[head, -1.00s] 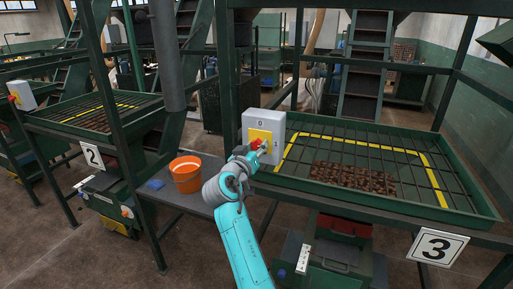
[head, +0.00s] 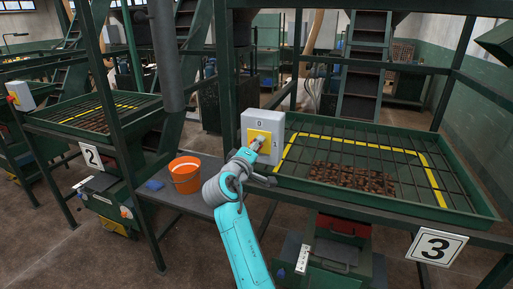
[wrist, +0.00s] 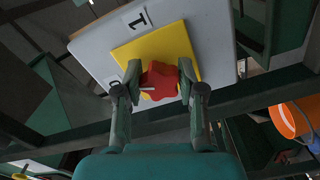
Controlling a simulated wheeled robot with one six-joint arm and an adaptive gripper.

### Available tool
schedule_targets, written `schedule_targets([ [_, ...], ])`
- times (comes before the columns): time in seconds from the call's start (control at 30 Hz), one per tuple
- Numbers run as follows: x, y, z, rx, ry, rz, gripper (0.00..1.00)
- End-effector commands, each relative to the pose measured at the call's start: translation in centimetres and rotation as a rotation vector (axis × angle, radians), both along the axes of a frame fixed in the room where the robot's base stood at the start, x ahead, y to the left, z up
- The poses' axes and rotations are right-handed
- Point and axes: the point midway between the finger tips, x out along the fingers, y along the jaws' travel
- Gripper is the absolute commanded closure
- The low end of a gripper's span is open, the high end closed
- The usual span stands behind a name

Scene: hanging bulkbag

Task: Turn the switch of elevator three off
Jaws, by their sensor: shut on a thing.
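The grey switch box of elevator three (head: 276,122) stands on the left edge of the frame marked 3, with a yellow plate (head: 252,134) on its face. In the head view its 0 is at the top and its 1 at the right. In the wrist view a red knob (wrist: 160,76) sits on the yellow plate (wrist: 186,35), between the fingers of my gripper (wrist: 160,84). My gripper is shut on this knob. A white mark on the knob lies on its left side, toward the 0 in that view. The head view mostly hides the knob behind my gripper (head: 260,143).
A green grate tray (head: 455,190) with brown lumps lies right of the box, above a number 3 sign (head: 437,247). An orange bucket (head: 186,174) stands on a ledge to the left. Another station with a number 2 sign (head: 91,156) is farther left. Green posts surround the box.

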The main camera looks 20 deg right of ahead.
Motion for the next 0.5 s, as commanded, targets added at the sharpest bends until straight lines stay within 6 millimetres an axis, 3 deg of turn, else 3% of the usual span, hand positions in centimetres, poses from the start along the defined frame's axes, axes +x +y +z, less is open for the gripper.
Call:
schedule_targets([
  [0.5,0.02,0.04,0.10,-0.266,0.194,0.002,0.96],
])
